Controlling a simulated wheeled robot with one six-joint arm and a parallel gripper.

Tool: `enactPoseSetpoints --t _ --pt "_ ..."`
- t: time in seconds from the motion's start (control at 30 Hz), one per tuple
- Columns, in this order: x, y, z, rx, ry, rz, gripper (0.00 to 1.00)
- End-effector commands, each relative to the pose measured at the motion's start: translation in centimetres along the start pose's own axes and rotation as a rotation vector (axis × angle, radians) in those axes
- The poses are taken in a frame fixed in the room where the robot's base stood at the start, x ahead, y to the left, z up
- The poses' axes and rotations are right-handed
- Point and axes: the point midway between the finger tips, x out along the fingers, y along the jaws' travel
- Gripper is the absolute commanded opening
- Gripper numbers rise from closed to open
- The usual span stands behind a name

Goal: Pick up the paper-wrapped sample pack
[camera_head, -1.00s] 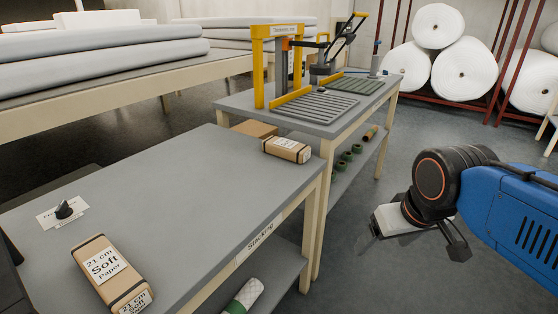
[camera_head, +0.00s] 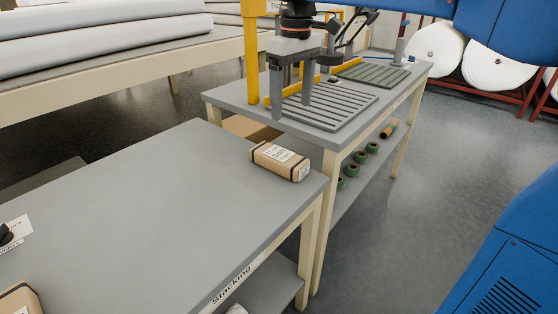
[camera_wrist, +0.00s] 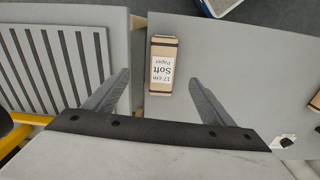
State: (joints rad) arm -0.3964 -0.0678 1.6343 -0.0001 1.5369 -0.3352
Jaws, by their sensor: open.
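A brown paper-wrapped pack (camera_head: 280,161) with dark bands and a white label lies on the grey table near its far right corner. In the wrist view the pack (camera_wrist: 162,65) reads "17 cm Soft Paper" and appears between and beyond my fingertips. My gripper (camera_head: 290,103) is open and empty, pointing down, above the level of the pack. In the wrist view its fingers (camera_wrist: 158,77) are spread wider than the pack. A second brown pack (camera_head: 18,300) is cut off at the lower left; a piece of it shows at the wrist view's right edge (camera_wrist: 315,103).
A second table (camera_head: 228,96) with slatted plates (camera_head: 325,104) and a yellow frame (camera_head: 251,50) stands just behind. A white card with a dark knob (camera_head: 12,233) lies at the left. The middle of the near table (camera_head: 150,190) is clear.

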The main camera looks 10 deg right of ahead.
Motion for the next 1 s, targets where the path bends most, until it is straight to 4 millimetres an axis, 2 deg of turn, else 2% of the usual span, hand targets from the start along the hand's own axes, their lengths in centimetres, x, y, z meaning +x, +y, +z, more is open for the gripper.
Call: enactPoseSetpoints --t 0.03,0.1,0.23,0.33,0.8,1.0 --pt "-0.2 -0.3 -1.2 -0.022 -0.011 -0.004 0.77" --pt "-0.4 -0.6 -2.3 -0.046 -0.022 -0.009 0.77" --pt "-0.5 -0.9 -3.4 -0.069 -0.034 -0.013 0.77" --pt "0.1 -1.0 -3.5 -0.074 -0.038 -0.015 0.77" --pt "8.2 -1.1 -3.1 -0.073 -0.039 -0.015 0.77" --pt "10.8 -1.1 -3.1 -0.073 -0.037 -0.015 0.77"
